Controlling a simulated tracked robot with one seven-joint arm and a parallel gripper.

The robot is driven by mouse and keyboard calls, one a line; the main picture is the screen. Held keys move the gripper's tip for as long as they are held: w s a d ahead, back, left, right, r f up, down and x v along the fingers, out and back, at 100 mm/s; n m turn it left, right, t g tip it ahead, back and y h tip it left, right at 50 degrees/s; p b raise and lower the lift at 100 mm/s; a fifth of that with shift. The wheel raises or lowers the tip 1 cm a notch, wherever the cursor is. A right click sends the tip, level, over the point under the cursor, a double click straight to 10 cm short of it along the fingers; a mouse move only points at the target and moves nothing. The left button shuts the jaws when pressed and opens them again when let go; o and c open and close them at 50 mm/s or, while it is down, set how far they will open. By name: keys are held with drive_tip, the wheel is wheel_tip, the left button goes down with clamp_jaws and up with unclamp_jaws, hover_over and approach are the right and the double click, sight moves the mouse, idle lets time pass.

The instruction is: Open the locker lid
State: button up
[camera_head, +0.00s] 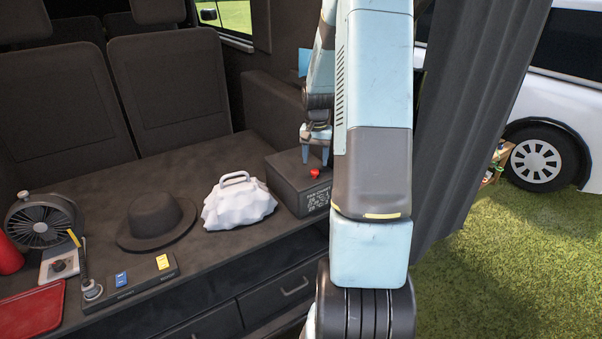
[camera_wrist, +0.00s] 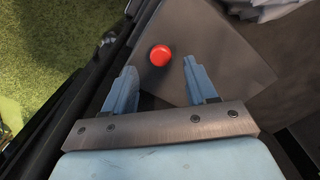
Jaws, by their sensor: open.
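A dark grey box-shaped locker (camera_head: 290,178) stands at the right end of the dark bench. It has a red knob (camera_head: 315,172) and printed pale text on its front side. In the wrist view, the locker's flat grey top (camera_wrist: 215,45) shows with the red knob (camera_wrist: 160,55) on it. My gripper (camera_head: 316,158) is over the locker. In the wrist view its two light-blue fingers (camera_wrist: 160,82) are apart, with the red knob just beyond and between their tips. I cannot tell whether a finger touches the lid. My arm hides the locker's right side.
A white bag (camera_head: 238,205) sits left of the locker, with a dark hat (camera_head: 155,222) farther left. A fan (camera_head: 42,225), a red tray (camera_head: 32,310) and small tools lie at the far left. A dark curtain (camera_head: 480,120) hangs right of my arm, with grass beyond.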

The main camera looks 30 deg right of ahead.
sight(315, 171)
drive_tip(key=shift+f, duration=2.15)
drive_tip(key=shift+c, duration=0.5)
clamp_jaws()
